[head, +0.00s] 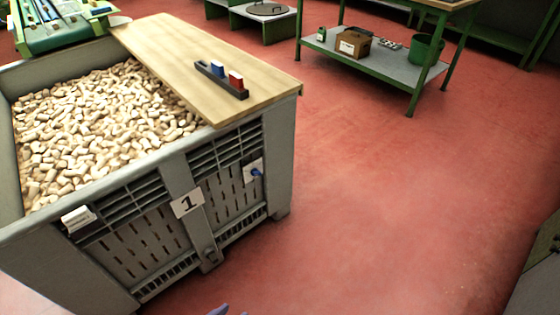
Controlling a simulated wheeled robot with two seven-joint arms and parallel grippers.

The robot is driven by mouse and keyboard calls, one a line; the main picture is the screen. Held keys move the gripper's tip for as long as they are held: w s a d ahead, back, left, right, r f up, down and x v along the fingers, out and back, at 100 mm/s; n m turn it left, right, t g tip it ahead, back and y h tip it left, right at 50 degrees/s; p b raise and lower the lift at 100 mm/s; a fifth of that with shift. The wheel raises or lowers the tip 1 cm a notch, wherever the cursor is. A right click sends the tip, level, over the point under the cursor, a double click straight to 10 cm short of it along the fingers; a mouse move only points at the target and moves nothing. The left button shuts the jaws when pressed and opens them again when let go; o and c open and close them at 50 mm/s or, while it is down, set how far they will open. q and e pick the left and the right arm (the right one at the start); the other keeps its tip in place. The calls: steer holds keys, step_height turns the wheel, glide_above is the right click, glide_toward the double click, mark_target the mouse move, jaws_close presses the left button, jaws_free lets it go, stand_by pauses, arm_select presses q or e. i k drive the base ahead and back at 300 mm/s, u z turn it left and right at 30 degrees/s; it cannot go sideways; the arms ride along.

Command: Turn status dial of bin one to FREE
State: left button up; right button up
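Bin one is a large grey slatted crate (285,150) full of cork stoppers (95,125), with a white label "1" (187,204) on its front. A status dial with a blue knob (256,173) sits on a small white plate (250,165) at the front's right side. The plate's lettering and the knob's setting are too small to read. No whole gripper shows. A small purple-grey tip (218,310) pokes in at the bottom edge, well below the dial and apart from it. I cannot tell what it belongs to.
A wooden board (185,55) covers the bin's back right, holding a dark rack (221,80) with blue and red blocks. A white holder (78,218) is on the bin's front left. A green-framed table (380,62) stands behind. The red floor (400,190) to the right is clear.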

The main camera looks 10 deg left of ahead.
mark_target(254, 173)
steer(key=u, duration=0.4)
steer(key=i, duration=0.85)
steer(key=u, duration=0.6)
